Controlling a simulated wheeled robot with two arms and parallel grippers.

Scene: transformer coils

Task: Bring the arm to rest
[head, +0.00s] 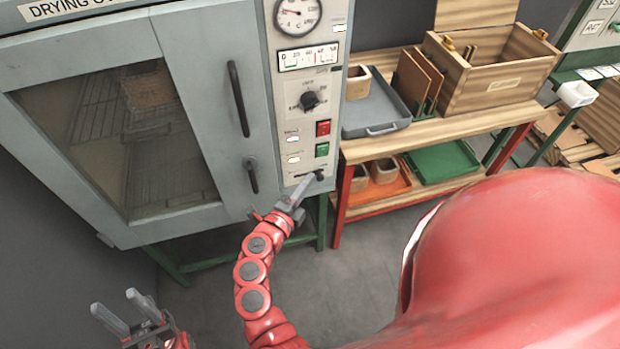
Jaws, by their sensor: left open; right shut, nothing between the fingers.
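My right arm reaches up from the bottom to the drying oven (195,50). Its gripper (305,186) is shut and empty at the bottom of the oven's control panel, right beside a small dark knob or lever end (320,175). I cannot tell whether the fingertips touch the panel. My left gripper (122,303) is open and empty at the bottom left, in front of and below the oven. The oven door (195,95) is closed, with racks and a brownish box (148,88) dimly visible through its window.
The panel has a gauge (298,14), a dial (310,99), a red button (323,128) and a green button (321,149). To the right, a wooden bench (450,128) holds a grey tray (375,110) and a wooden crate (490,70). Grey floor (350,265) lies open below.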

